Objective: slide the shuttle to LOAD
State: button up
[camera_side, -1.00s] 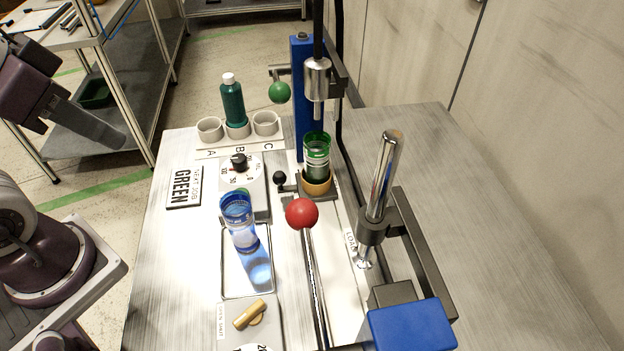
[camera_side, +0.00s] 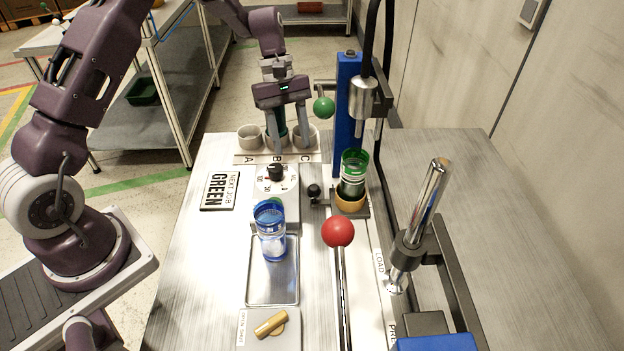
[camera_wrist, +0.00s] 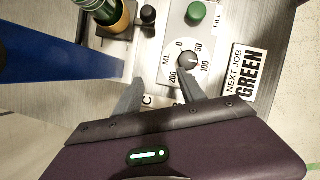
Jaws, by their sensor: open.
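The shuttle is an amber ring holder (camera_side: 350,203) on a dark base, with a black knob (camera_side: 314,190) at its left. A green-rimmed clear vessel (camera_side: 354,172) stands in it, below the metal nozzle (camera_side: 362,100). In the wrist view the shuttle (camera_wrist: 121,22) and its knob (camera_wrist: 148,14) show at the top. The LOAD label (camera_side: 379,262) lies along the white rail, nearer the camera than the shuttle. My gripper (camera_side: 287,142) is open, fingers down over the cup row, behind and left of the shuttle. In the wrist view my gripper (camera_wrist: 158,92) is apart from the knob.
The dial (camera_side: 275,173), blue cup (camera_side: 270,225) on a tray and red ball lever (camera_side: 338,232) stand nearer.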

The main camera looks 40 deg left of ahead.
aim_at(313, 185)
jog(key=s+d, duration=0.1)
jog(key=d, duration=0.2)
jog(key=s+d+f, duration=0.1)
jog(key=s+d, duration=0.1)
jog(key=d, duration=0.1)
jog(key=s+d+f, duration=0.1)
jog(key=d, duration=0.3)
jog(key=shift+s, duration=0.15)
jog(key=shift+d+f, duration=0.15)
jog(key=shift+f, duration=0.2)
grip_shut()
dwell(0.6)
